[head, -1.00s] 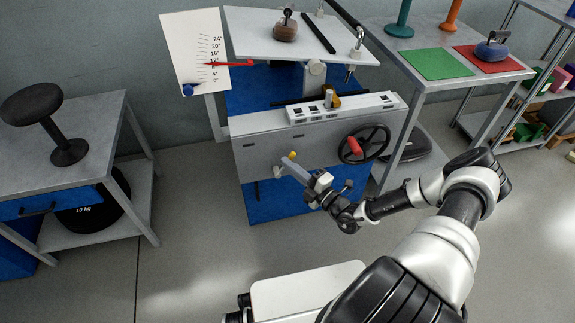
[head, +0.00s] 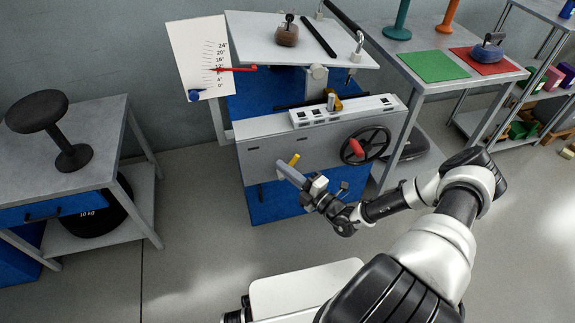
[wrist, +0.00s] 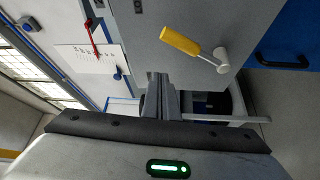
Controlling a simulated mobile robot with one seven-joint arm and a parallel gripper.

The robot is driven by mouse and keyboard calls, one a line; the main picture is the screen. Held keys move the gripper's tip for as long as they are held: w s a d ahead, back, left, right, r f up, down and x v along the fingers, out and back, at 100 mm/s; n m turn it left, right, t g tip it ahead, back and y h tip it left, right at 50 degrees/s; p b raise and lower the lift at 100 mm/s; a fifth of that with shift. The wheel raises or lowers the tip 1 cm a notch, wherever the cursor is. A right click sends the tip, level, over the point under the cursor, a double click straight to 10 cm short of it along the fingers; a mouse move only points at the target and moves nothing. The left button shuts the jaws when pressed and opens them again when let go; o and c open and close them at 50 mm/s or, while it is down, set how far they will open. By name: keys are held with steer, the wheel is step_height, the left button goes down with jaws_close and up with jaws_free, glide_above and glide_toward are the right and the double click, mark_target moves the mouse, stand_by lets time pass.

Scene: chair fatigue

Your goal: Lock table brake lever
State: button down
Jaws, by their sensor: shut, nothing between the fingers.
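The brake lever, with a yellow handle (head: 294,159) and a pale pivot, sits on the grey front panel of the table (head: 262,150). In the wrist view the yellow handle (wrist: 183,40) slopes down to the right to its white pivot (wrist: 222,58). My gripper (head: 283,168) is shut and empty, just in front of the panel and left of the handle in the head view. In the wrist view my closed fingers (wrist: 164,100) are below and left of the handle, with a visible gap. In the head view my gripper hides the lever's lower part.
A black handwheel (head: 366,146) with a red knob is right of the lever. A height scale (head: 201,58) with a red pointer stands at the table's left. A blue drawer with a dark handle (wrist: 283,62) shows in the wrist view. The floor left of the table is open.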

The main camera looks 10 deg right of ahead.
steer(key=f+v, duration=0.1)
steer(key=v, duration=0.8)
steer(key=shift+s+f, duration=0.3)
steer(key=shift+f, duration=0.15)
steer(key=shift+r+p, duration=0.1)
steer(key=shift+p, duration=0.2)
steer(key=s+a+r+n+g+y, duration=0.25)
steer(key=r+n+g, duration=0.35)
steer(key=n, duration=0.4)
steer(key=s+a+r+n+g+y, duration=0.1)
steer(key=a+r+n+g, duration=0.2)
steer(key=r+n+g, duration=0.45)
steer(key=s+d+r+n+t+h, duration=0.1)
steer(key=s+r+n+h, duration=0.4)
steer(key=r+n, duration=0.55)
steer(key=s+r+n+t+h, duration=0.1)
steer(key=s+r+n+h, duration=0.35)
steer(key=r+n, duration=0.55)
steer(key=s+d+r+n+t+h, duration=0.1)
steer(key=s+r+n+h, duration=0.3)
steer(key=s+r+n, duration=0.5)
steer(key=w+r+n+p, duration=0.1)
steer(key=r+p, duration=0.8)
steer(key=p, duration=0.1)
steer(key=w+r+n+p, duration=0.1)
steer(key=w+r+p, duration=0.1)
steer(key=r+p, duration=0.8)
steer(key=shift+w+a+r+p, duration=0.25)
steer(key=shift+a+p, duration=0.05)
steer(key=shift+p, duration=0.25)
